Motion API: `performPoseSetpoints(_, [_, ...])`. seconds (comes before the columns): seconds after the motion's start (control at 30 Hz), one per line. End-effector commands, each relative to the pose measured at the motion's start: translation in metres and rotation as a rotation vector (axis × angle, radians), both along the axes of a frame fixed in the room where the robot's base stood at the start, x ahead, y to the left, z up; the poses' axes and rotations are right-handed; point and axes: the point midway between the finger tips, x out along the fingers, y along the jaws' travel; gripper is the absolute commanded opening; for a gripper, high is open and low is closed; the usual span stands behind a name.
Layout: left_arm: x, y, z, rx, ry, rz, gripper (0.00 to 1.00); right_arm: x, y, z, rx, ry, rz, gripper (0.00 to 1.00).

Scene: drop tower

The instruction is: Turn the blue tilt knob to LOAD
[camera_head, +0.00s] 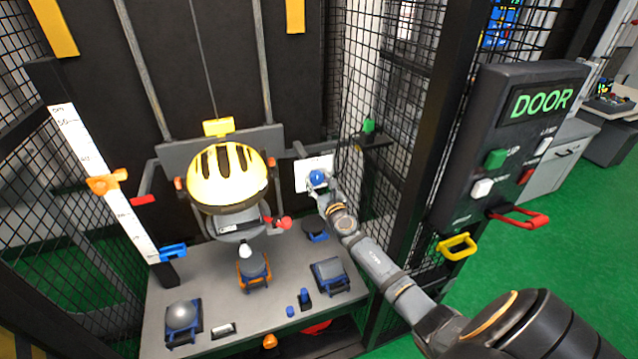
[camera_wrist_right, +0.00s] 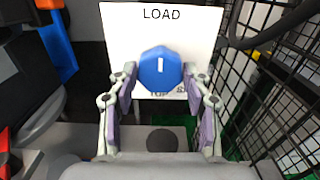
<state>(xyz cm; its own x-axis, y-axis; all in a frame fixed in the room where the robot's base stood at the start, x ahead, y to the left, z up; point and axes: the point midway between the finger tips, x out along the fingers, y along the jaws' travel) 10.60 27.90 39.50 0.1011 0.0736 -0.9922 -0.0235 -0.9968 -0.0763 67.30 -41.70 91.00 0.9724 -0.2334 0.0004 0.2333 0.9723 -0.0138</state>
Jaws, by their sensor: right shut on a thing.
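The blue tilt knob (camera_wrist_right: 161,70) is a faceted knob on a white plate (camera_wrist_right: 120,30) marked LOAD above it. Other lettering below the knob is partly covered. The knob's white mark stands upright, toward LOAD. In the head view the knob (camera_head: 318,178) shows at the end of my right arm. My right gripper (camera_wrist_right: 160,82) is shut on the knob, one finger on each side. My left gripper is in neither view.
A yellow helmet (camera_head: 227,178) hangs on the drop carriage left of the knob. A grey table (camera_head: 225,285) with several anvils lies below. Black mesh (camera_wrist_right: 275,95) stands close on the right. A DOOR panel (camera_head: 515,140) is farther right.

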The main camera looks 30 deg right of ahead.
Motion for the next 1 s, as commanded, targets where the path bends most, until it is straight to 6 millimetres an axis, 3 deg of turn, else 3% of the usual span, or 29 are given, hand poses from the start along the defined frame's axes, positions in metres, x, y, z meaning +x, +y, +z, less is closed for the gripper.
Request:
performPoseSetpoints(0.3, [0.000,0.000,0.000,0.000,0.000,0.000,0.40,-0.001,0.000,-0.002,-0.002,0.005,0.000,0.17])
performPoseSetpoints(0.33, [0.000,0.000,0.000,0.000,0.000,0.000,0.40,-0.001,0.000,-0.002,-0.002,0.005,0.000,0.52])
performPoseSetpoints(0.5, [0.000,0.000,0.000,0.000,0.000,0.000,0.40,-0.001,0.000,-0.002,-0.001,0.002,0.000,0.73])
performPoseSetpoints(0.83, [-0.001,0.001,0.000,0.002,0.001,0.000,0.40,-0.003,0.000,-0.001,-0.002,0.001,0.000,0.73])
performPoseSetpoints(1.0, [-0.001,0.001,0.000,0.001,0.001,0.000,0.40,-0.031,0.007,-0.002,-0.003,0.004,0.002,0.73])
